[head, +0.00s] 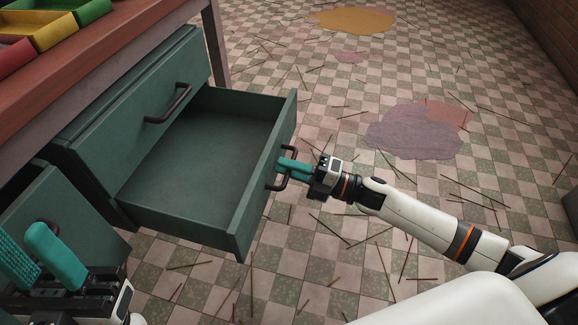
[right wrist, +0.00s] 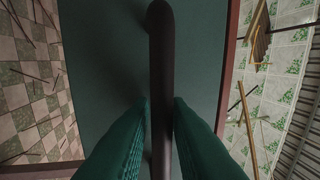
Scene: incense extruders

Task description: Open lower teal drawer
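The lower teal drawer (head: 190,150) stands far out from the teal cabinet below the table, and its inside is empty. Its dark bar handle (head: 278,187) is on the front panel; it also shows in the right wrist view (right wrist: 161,60). My right gripper (head: 284,166) is at this handle, with its teal fingers close against both sides of the bar. My left gripper (head: 38,258) is at the bottom left, its fingers apart and empty, away from the open drawer. The upper teal drawer (head: 120,110) is closed.
A wooden tabletop (head: 100,55) with colored trays (head: 52,33) lies above the cabinet. Another teal front (head: 75,205) is at the left near my left gripper. The checkered floor has scattered thin sticks and colored patches (head: 410,132).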

